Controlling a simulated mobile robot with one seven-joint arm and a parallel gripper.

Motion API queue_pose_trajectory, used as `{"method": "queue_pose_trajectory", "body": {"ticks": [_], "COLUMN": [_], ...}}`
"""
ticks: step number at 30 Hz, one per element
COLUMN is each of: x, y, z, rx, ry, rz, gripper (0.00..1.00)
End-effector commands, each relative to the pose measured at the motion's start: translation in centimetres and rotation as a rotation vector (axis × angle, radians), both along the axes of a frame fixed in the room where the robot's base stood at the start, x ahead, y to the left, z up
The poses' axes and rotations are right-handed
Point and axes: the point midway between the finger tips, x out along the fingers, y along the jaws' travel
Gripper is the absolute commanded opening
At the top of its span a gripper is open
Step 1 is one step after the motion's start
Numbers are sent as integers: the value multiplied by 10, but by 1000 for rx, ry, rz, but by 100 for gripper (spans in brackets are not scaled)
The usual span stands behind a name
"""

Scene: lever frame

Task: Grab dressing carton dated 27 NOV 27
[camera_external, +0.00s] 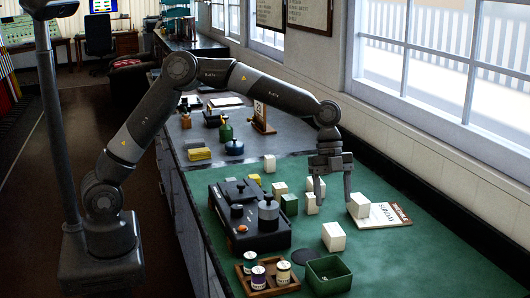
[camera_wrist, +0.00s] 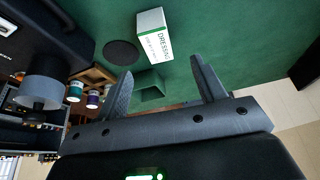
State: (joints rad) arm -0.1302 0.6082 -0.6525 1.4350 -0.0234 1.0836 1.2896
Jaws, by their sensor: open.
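A white carton (camera_wrist: 153,35) with green "DRESSING" lettering shows in the wrist view, beyond my fingertips; a smaller line of print on it is too small to read. By the dark disc and green bin beside it, it appears to be the front white carton (camera_external: 334,236) in the outside view.
A dark device (camera_external: 250,220) with knobs stands left of the cartons. A wooden tray (camera_external: 268,284) with small jars, a dark disc (camera_external: 303,256) and a green bin (camera_external: 328,275) lie in front. The mat's front right is clear.

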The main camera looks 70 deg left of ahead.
Motion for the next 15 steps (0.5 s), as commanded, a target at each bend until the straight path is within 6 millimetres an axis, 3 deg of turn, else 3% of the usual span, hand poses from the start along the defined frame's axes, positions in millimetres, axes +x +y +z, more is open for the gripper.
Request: {"method": "queue_pose_trajectory", "body": {"ticks": [9,15], "x": [-2,-4], "y": [-18,-23], "z": [-43,-57], "rx": [-1,-1], "ry": [2,2], "rz": [-2,-2], "gripper": [64,64]}}
